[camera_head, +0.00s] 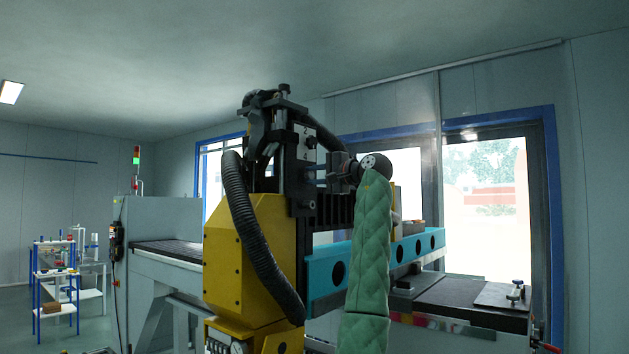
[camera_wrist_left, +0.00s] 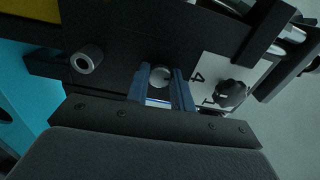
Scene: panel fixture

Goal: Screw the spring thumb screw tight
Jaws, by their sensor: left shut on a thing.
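The spring thumb screw (camera_wrist_left: 160,76) is a small round silver-grey knob on the black panel (camera_wrist_left: 118,50). My left gripper (camera_wrist_left: 161,88) is shut on it, with one blue-grey finger on each side. In the head view, my left gripper (camera_head: 318,174) reaches leftward to the side of the black panel fixture (camera_head: 300,165) and its body hides most of the screw. How far the screw is in cannot be told. My right gripper is in neither view.
A grey knob (camera_wrist_left: 87,58) and a black knob (camera_wrist_left: 232,93) stand out from the panel on either side of my fingers. A black corrugated hose (camera_head: 245,225) hangs before the yellow housing (camera_head: 240,255). A teal beam (camera_head: 325,268) runs behind my arm.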

